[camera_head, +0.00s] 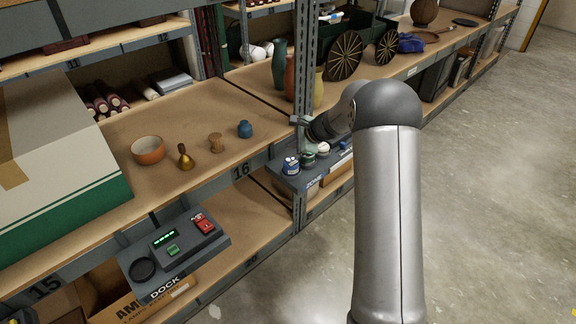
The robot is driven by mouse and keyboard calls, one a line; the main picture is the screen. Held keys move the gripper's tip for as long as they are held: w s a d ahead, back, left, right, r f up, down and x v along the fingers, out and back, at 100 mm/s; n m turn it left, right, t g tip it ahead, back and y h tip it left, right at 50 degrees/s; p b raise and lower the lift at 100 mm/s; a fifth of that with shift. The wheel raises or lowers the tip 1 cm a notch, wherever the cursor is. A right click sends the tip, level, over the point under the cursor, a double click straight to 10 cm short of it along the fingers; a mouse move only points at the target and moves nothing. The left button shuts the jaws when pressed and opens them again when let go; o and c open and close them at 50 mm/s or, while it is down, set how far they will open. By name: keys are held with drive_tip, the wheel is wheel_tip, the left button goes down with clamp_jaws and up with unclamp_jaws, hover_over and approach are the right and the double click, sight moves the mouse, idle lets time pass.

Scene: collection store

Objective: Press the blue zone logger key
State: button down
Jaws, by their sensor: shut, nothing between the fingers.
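My gripper (296,120) is shut and empty, pointing left beside the shelf upright, above and apart from the row in the picture. My arm hides part of the area to the right.
A grey dock panel (213,250) with a lit display, green key (173,250) and red key (205,225) juts out at lower left. An orange bowl (148,150), brass bell (185,158), wooden spool (216,142) and blue pot (245,129) stand on the shelf. Floor at right is clear.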

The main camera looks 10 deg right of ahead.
sight(291, 162)
drive_tip(key=shift+f+b, duration=0.8)
drive_tip(key=shift+f, duration=0.65)
drive_tip(key=shift+f, duration=0.15)
idle(0.7)
drive_tip(key=shift+f+b, duration=0.25)
drive_tip(key=shift+b, duration=0.1)
drive_tip(key=shift+f+b, duration=0.4)
drive_tip(key=shift+f, duration=0.05)
idle(0.5)
idle(0.3)
drive_tip(key=shift+r+p, duration=0.6)
drive_tip(key=shift+r, duration=0.25)
drive_tip(key=shift+r, duration=0.15)
wheel_tip(291, 162, up, 5)
drive_tip(key=p, duration=0.3)
drive_tip(key=shift+p, duration=0.35)
